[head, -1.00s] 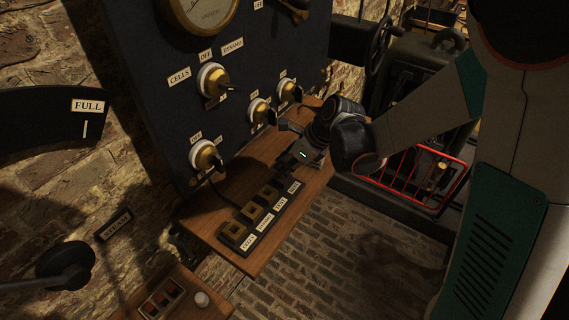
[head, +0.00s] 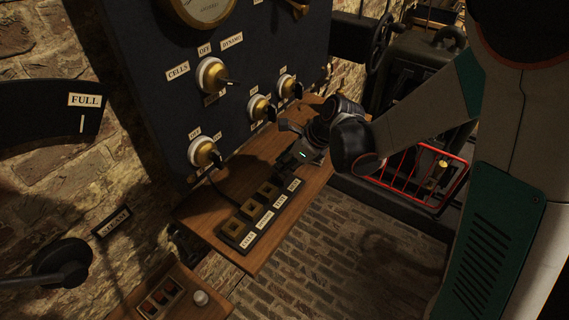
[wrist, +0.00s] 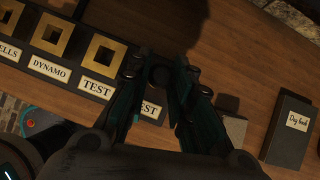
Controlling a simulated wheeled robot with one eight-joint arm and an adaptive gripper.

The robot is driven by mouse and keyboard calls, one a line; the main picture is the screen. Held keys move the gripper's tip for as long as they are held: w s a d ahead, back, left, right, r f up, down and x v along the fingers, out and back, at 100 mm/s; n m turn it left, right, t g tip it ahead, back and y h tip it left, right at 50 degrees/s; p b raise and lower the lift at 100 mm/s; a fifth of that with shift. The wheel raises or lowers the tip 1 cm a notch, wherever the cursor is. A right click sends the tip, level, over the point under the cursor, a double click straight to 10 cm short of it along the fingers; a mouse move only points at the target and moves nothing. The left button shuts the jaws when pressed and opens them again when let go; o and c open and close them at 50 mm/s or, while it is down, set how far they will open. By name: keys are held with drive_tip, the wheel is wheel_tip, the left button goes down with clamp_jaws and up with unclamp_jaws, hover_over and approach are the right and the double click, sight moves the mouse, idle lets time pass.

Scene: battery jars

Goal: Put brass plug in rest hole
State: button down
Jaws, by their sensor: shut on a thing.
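A dark strip holds square brass sockets in a row, labelled CELLS, DYNAMO (wrist: 49,68), TEST (wrist: 97,88) and REST (wrist: 150,108) in the wrist view. The TEST socket (wrist: 103,52) shows an open dark hole. The strip also lies on the wooden shelf in the head view (head: 259,231). My gripper (wrist: 160,78) is shut at the REST end, also seen in the head view (head: 289,141). A dark round knob, apparently the brass plug's top (wrist: 160,75), is between its fingertips. My fingers hide the REST hole and the plug's lower part; I cannot tell whether it is inserted.
The dark panel with brass switches (head: 207,76) rises behind the shelf (head: 257,262). A dark book (wrist: 290,128) and a small pale block (wrist: 233,130) lie right of my gripper in the wrist view. A red wire basket (head: 420,177) stands to the right.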

drive_tip(key=c, duration=1.3)
unclamp_jaws()
drive_tip(key=shift+c, duration=0.2)
drive_tip(key=shift+r, duration=0.15)
drive_tip(key=v, duration=1.1)
drive_tip(key=shift+d+r, duration=0.25)
drive_tip(key=shift+s, duration=0.1)
drive_tip(key=s+d+r+n+t+h, duration=0.2)
drive_tip(key=s+d+n, duration=0.3)
drive_tip(key=s+n, duration=0.3)
drive_tip(key=s+d+r+n+t+h, duration=0.2)
drive_tip(key=s+d+n, duration=0.3)
drive_tip(key=s+n, duration=0.4)
drive_tip(key=r+n+h, duration=0.1)
drive_tip(key=n, duration=0.5)
drive_tip(key=shift+s+h, duration=0.3)
drive_tip(key=shift+h, duration=0.1)
